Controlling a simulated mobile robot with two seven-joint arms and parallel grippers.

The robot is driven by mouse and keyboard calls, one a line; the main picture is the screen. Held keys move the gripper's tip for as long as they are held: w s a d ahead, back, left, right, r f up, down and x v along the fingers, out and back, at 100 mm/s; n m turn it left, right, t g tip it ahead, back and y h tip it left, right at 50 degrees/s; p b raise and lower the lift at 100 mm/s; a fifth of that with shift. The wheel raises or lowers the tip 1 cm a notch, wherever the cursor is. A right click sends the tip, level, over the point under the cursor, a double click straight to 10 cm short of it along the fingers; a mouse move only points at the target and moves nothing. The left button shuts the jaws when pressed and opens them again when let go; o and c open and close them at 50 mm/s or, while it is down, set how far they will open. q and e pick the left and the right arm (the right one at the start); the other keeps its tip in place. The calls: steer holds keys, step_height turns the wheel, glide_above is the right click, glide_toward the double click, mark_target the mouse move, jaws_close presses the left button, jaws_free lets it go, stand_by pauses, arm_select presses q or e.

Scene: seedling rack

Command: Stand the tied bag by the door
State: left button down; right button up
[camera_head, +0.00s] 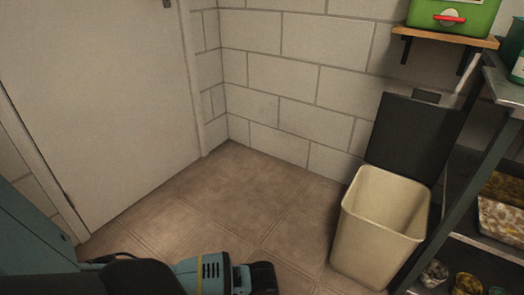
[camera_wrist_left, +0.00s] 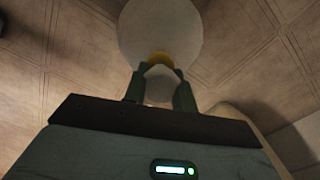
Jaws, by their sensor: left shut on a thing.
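In the left wrist view, my left gripper (camera_wrist_left: 158,84) is shut on the neck of a pale, rounded bag (camera_wrist_left: 160,30), just at its yellow tie (camera_wrist_left: 160,58). The bag's body spreads beyond the fingers over the tiled floor. Whether it touches the floor I cannot tell. In the head view the bag and the left fingertips are hidden; only my arm shows at the bottom. The white door (camera_head: 100,90) is shut, at the left of the head view. My right gripper is in neither view.
A cream bin (camera_head: 382,230) stands open at the right, its dark lid (camera_head: 415,135) raised against the block wall. A metal rack (camera_head: 460,195) with trays and pots is at the far right. A green box (camera_head: 453,14) sits on a wall shelf (camera_head: 445,37). The tiled floor (camera_head: 235,195) before the door is clear.

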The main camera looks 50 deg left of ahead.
arm_select(q)
steer(key=c, duration=1.1)
jaws_free()
steer(key=shift+c, duration=0.2)
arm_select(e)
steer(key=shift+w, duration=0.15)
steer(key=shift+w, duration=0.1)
arm_select(q)
step_height(320, 180, up, 12)
steer(key=p, duration=0.5)
steer(key=shift+p, duration=0.3)
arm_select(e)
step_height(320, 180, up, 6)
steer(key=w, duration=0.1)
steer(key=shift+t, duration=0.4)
arm_select(q)
steer(key=shift+r, duration=0.1)
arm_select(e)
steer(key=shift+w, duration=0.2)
